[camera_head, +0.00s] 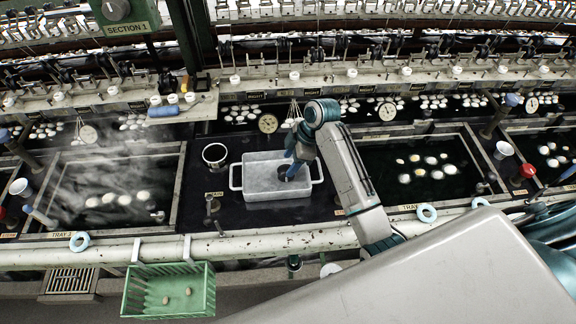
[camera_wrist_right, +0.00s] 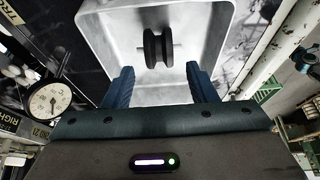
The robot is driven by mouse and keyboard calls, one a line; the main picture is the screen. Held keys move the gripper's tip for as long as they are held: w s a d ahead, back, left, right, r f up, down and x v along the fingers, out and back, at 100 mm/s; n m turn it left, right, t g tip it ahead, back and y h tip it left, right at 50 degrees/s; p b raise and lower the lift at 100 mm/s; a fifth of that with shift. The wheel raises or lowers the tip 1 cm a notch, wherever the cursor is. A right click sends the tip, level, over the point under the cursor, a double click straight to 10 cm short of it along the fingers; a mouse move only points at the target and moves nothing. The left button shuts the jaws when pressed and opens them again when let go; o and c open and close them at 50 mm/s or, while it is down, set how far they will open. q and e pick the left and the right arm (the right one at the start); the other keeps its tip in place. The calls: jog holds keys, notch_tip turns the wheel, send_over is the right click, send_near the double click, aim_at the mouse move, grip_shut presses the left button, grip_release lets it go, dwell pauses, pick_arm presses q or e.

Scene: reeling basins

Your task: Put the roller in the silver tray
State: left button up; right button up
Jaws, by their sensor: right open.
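The roller, a small dark spool, shows in the right wrist view (camera_wrist_right: 158,48) inside the silver tray (camera_wrist_right: 105,18). In the head view the silver tray (camera_head: 262,195) stands on the dark worktop between two basins, with a handle at each end. The roller (camera_head: 283,176) is a dark shape in its right part, partly hidden by the gripper. My right gripper (camera_head: 292,172) is over the tray, with its blue fingers apart. In the right wrist view the gripper (camera_wrist_right: 158,85) is open, and the roller is beyond its fingertips, not between them. My left gripper is not in view.
Water basins with pale cocoons (camera_head: 123,198) (camera_head: 420,174) lie on both sides of the tray. A white-rimmed cup (camera_head: 215,155) stands left of it. A green crate (camera_head: 140,290) hangs at the front left. Dial gauges (camera_head: 268,124) and reeling machinery line the back.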

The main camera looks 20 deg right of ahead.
jog(key=v, duration=0.9)
jog(key=shift+r+b, duration=0.2)
jog(key=shift+b, duration=0.2)
jog(key=shift+d, duration=0.15)
